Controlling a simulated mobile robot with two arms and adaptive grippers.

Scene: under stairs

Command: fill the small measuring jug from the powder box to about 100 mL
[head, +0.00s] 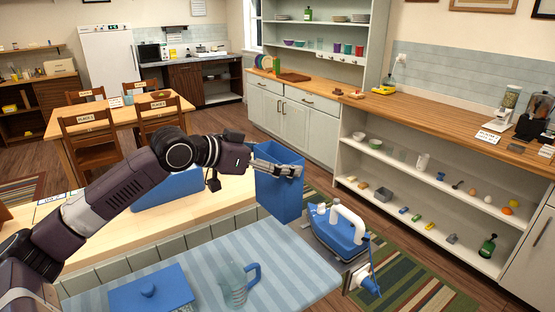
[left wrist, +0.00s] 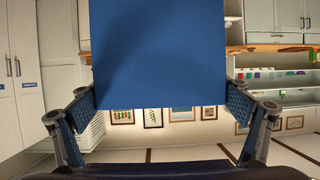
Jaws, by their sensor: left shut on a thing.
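My left gripper (head: 288,170) is shut on a tall blue box (head: 279,196), which looks like the powder box. It holds the box roughly upright, past the far edge of the striped surface. The box fills the middle of the left wrist view (left wrist: 158,52), with a finger on each side. I cannot see any powder in it. The small clear measuring jug (head: 234,288) with a blue handle stands upright on the striped surface, below and left of the held box and apart from it. The jug looks empty. My right gripper is out of view.
A lidded blue container (head: 150,293) sits left of the jug on the blue-striped surface (head: 285,262). A blue and white iron (head: 338,232) stands at that surface's right end. Another blue object (head: 165,190) lies on the wooden counter (head: 105,232), partly behind my arm.

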